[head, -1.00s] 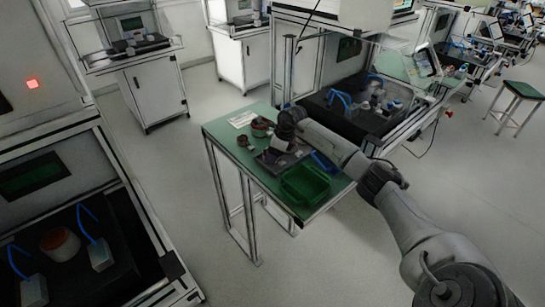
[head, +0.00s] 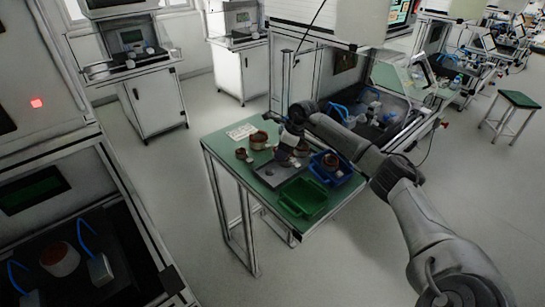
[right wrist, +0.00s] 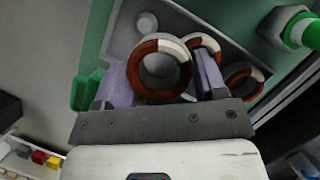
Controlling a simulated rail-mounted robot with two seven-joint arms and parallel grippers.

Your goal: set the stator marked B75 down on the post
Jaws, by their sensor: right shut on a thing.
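My right gripper (head: 291,138) is over the green-topped table in the head view. In the right wrist view, its purple-padded fingers (right wrist: 165,85) are shut on a stator (right wrist: 147,48), a ring with a red-brown and white face. No B75 marking can be read. A grey plate (head: 268,177) lies on the table below and left of the gripper. It also shows in the right wrist view (right wrist: 122,38), with a round grey knob (right wrist: 147,22), perhaps a post. I cannot tell the gap between stator and plate. My left gripper is not in view.
Other stators stand at the table's left back (head: 259,140) and in a blue bin (head: 345,177). A green bin (head: 303,198) is at the front edge. A white label (head: 241,131) lies at the back left corner. A workstation (head: 375,120) stands close behind the table.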

